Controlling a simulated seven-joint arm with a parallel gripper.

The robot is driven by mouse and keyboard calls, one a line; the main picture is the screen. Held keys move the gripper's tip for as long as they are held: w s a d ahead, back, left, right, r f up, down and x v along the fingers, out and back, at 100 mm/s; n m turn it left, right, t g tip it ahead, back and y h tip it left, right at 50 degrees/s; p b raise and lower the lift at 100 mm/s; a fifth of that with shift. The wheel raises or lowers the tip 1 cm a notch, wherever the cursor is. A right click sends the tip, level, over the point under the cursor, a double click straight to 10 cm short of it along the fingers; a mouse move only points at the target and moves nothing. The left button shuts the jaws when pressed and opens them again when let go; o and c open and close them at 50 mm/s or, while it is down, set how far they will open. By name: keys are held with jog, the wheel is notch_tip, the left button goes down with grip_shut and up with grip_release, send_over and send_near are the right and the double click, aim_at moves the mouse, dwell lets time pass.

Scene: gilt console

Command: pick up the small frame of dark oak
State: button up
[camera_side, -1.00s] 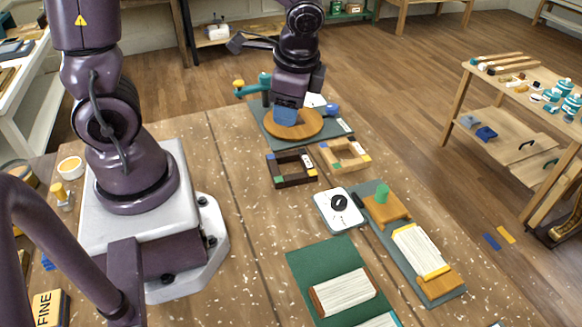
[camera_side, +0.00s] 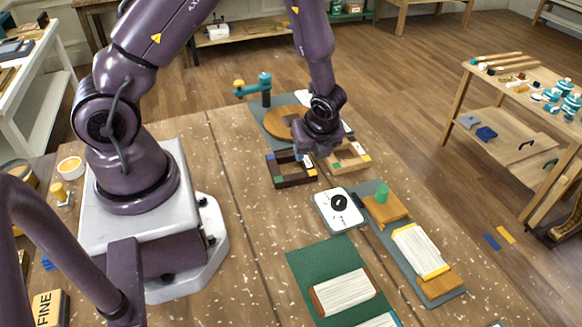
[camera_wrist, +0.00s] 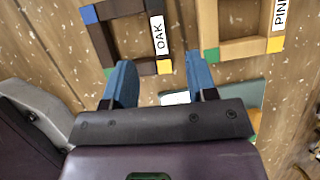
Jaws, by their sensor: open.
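The small dark oak frame (camera_side: 295,182) lies flat on the bench, with coloured corners, and my gripper partly covers its far right side. In the wrist view the dark frame (camera_wrist: 101,40) is at the upper left, with a white OAK label on its right bar and its top cut off. My gripper (camera_side: 308,156) hangs low by the right side of the dark frame. In the wrist view my gripper's (camera_wrist: 163,80) blue fingers are apart and empty. The left finger tip is near the frame's lower bar; whether it touches cannot be told.
A paler frame (camera_side: 354,165) lies close to the right; its label (camera_wrist: 280,12) starts with PIN. A round wooden disc (camera_side: 278,120) and a teal post (camera_side: 266,90) stand behind. A white dial device (camera_side: 338,210) sits in front. The bench left of the frames is clear.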

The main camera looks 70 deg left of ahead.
aim_at(307, 161)
jog(key=shift+x, duration=3)
jog(key=shift+a, duration=0.1)
grip_shut()
jog(key=shift+r, duration=0.1)
